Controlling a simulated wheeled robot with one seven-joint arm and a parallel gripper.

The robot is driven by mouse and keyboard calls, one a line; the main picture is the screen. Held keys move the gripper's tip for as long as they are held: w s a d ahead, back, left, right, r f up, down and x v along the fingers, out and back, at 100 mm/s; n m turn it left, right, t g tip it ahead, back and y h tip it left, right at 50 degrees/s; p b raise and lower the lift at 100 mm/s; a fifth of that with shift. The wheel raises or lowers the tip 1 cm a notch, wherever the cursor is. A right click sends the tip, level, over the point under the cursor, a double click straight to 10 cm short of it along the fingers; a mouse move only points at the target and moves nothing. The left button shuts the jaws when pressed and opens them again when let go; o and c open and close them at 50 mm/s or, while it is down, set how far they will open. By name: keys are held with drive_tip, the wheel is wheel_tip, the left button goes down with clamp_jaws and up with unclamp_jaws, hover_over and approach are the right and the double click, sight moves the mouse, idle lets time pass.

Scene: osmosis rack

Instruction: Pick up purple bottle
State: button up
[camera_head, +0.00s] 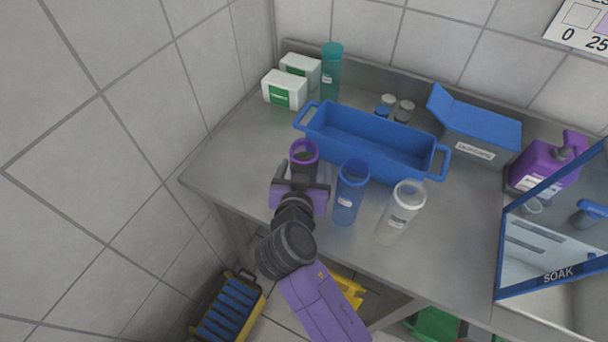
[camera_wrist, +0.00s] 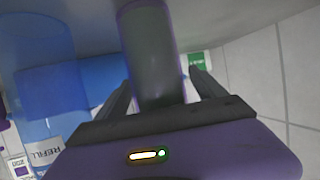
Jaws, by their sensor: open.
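The purple bottle (camera_head: 304,154) is a see-through cylinder with a purple rim, standing near the left front of the steel counter. In the wrist view the purple bottle (camera_wrist: 153,55) is upside down in the picture and stands between the two fingers. My gripper (camera_head: 301,180) is at the bottle from the front, with a finger on each side. In the wrist view my gripper (camera_wrist: 160,88) is open, with a small gap showing beside the bottle. The bottle's lower part is hidden behind my gripper in the head view.
A blue bottle (camera_head: 348,195) stands close right of my gripper, then a clear white-rimmed bottle (camera_head: 399,215). A blue handled tray (camera_head: 375,153) lies just behind. A teal bottle (camera_head: 331,75) and white boxes (camera_head: 284,92) stand at the back left. The left counter area is clear.

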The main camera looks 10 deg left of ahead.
drive_tip(key=c, duration=1.5)
drive_tip(key=shift+o, duration=0.2)
drive_tip(key=shift+r, duration=0.1)
